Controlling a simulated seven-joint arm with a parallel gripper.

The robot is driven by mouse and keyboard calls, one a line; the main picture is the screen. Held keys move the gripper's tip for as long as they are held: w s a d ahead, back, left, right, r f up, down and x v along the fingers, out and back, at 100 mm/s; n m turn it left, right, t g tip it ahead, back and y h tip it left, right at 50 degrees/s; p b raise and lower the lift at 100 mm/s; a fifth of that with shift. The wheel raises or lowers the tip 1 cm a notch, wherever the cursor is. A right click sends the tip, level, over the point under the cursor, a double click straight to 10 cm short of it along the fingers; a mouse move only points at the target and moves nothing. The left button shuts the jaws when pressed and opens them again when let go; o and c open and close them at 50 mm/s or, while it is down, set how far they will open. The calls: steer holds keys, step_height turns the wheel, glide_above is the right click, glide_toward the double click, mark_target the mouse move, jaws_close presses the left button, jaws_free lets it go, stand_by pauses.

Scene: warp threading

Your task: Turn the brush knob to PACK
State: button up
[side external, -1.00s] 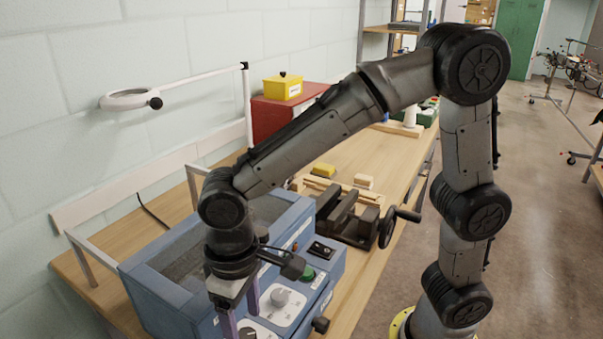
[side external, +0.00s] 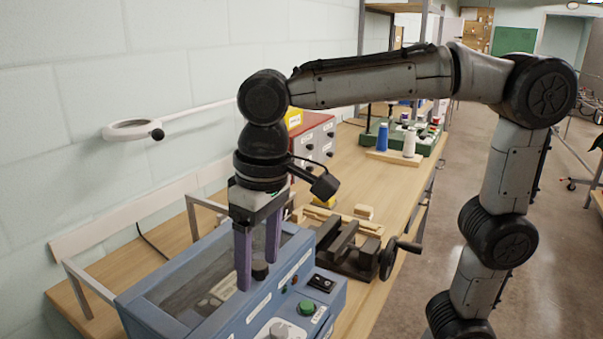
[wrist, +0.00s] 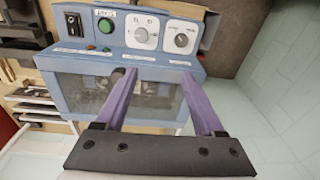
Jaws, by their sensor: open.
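The blue machine's control panel (wrist: 105,38) carries two round dials on white plates. The larger dial (wrist: 142,35) is in the middle of the panel, and the smaller dial (wrist: 181,40) is to its right in the wrist view. Their labels are too small to read, so I cannot tell which is the brush knob or where it points. One white dial (side external: 278,331) shows at the bottom edge of the side view. My gripper (side external: 258,272) is open and empty, with purple fingers pointing down above the machine's window, apart from both dials. It also shows in the wrist view (wrist: 157,76).
A green button (wrist: 106,26) and a black switch (wrist: 74,24) sit on the panel beside the dials. A dark round knob (side external: 260,270) shows between the fingers. A vise (side external: 350,248) stands beside the machine. A white lamp arm (side external: 180,118) reaches from the wall side.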

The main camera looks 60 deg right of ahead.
steer(key=s+d+f+m+t, duration=0.1)
steer(key=s+d+f+t, duration=0.15)
steer(key=s+d, duration=0.4)
steer(key=s+d+f+t, duration=0.2)
steer(key=s+d+f, duration=0.25)
steer(key=d, duration=0.35)
steer(key=w+r, duration=1.2)
steer(key=r, duration=0.1)
steer(key=shift+w+r+t, duration=0.35)
steer(key=shift+r+t, duration=0.05)
steer(key=shift+t, duration=0.05)
steer(key=s+f, duration=1.2)
steer(key=f, duration=0.1)
steer(key=shift+s+f+g, duration=0.15)
steer(key=shift+s+g, duration=0.15)
steer(key=shift+s, duration=0.05)
